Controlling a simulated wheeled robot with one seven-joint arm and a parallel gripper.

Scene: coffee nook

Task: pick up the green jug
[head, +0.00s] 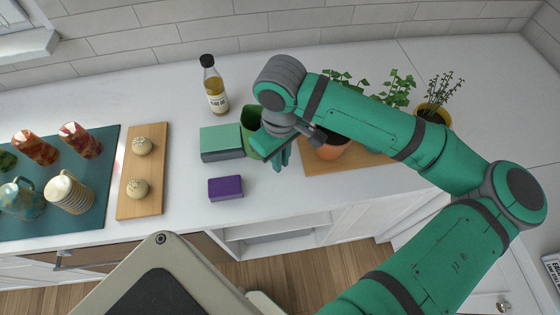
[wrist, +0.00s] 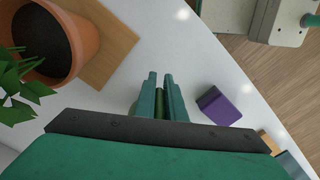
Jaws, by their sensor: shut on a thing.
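The green jug (head: 251,119) stands on the white counter, just right of a teal box, and my arm hides much of it in the head view. My gripper (head: 283,160) is at the jug's right side, its fingers pointing down. In the wrist view, my gripper's (wrist: 160,76) two teal fingers are close together, with a narrow green part of the jug (wrist: 163,98) between them. Most of the jug is hidden there behind the wrist. I cannot tell whether the jug touches the counter.
The teal box (head: 221,143) and a purple block (head: 225,188) are close on the left. An oil bottle (head: 214,88) stands behind. A terracotta pot (wrist: 68,40) sits on a wooden board (head: 318,167) to the right. A board with two round items (head: 142,190) lies further left.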

